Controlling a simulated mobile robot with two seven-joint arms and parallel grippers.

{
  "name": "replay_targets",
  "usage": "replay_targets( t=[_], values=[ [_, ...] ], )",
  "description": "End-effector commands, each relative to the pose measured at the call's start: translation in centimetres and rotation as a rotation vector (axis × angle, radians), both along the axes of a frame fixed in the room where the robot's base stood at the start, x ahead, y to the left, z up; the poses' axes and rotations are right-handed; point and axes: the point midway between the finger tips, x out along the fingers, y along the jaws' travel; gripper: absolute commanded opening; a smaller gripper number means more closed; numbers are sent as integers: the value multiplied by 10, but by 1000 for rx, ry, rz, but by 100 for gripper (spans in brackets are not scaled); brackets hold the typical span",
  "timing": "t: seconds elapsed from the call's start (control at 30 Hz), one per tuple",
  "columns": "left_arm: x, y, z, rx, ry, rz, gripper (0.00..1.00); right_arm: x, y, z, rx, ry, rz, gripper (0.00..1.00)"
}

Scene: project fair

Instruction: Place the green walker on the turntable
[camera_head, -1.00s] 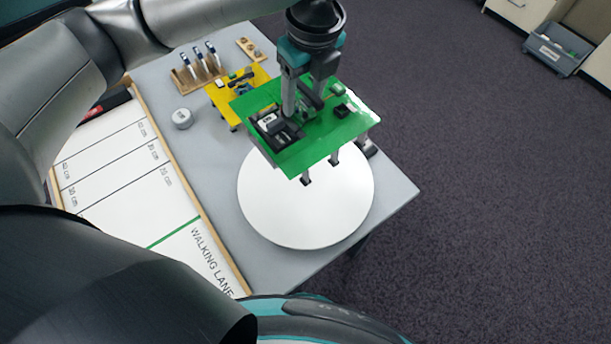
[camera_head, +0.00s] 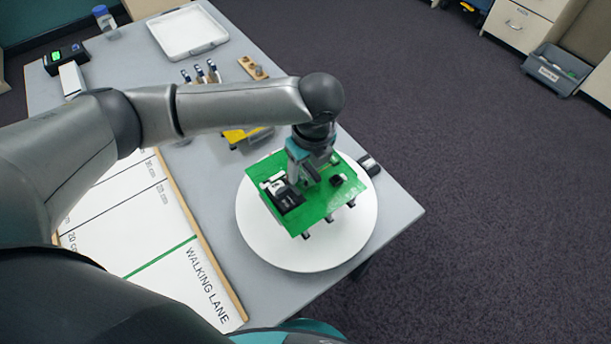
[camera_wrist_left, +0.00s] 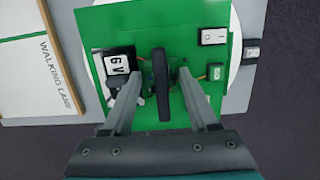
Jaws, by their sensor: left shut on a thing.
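The green walker (camera_head: 318,205) is a flat green plate with short dark-tipped legs, a black battery block and small parts on top. It is over the round white turntable (camera_head: 270,241); I cannot tell whether its legs touch the disc. My left gripper (camera_head: 306,180) is shut on a part at the middle of the walker. In the left wrist view the walker (camera_wrist_left: 215,70) fills the middle, with a dark upright bar between the fingers (camera_wrist_left: 162,92). My right gripper is not in view.
The walking lane board (camera_head: 150,235) lies left of the turntable. A yellow walker (camera_head: 245,136), partly hidden by my arm, stands behind. A small dark device (camera_head: 369,165) sits at the table's right edge. A white tray (camera_head: 187,52) and pen holder are farther back.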

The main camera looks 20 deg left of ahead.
Motion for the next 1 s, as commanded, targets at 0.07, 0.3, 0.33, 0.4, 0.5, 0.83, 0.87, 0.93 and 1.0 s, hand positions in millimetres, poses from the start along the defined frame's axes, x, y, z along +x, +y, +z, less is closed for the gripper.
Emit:
replay_targets(
  t=[0.07, 0.3, 0.33, 0.4, 0.5, 0.83, 0.87, 0.93, 1.0],
  values=[
    [-1, 0, -13, 0, 2, -1, 0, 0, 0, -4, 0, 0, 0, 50],
    [0, 0, -34, -1, -1, -1, 0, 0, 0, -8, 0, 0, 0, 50],
    [0, 0, -34, -1, -1, -1, 0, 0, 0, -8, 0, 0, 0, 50],
    [0, 0, -33, -1, -1, -1, 0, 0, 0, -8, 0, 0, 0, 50],
    [0, 0, -34, -1, -1, -1, 0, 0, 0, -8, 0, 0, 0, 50],
    [0, 0, -37, 1, 1, -1, 85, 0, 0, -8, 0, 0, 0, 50],
    [0, 0, -37, 1, 1, -1, 89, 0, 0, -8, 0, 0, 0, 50],
    [-1, 0, -37, 1, 1, -1, 90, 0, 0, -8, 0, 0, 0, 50],
    [-1, 0, -37, 1, 1, -1, 90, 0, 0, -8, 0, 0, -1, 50]
  ],
)
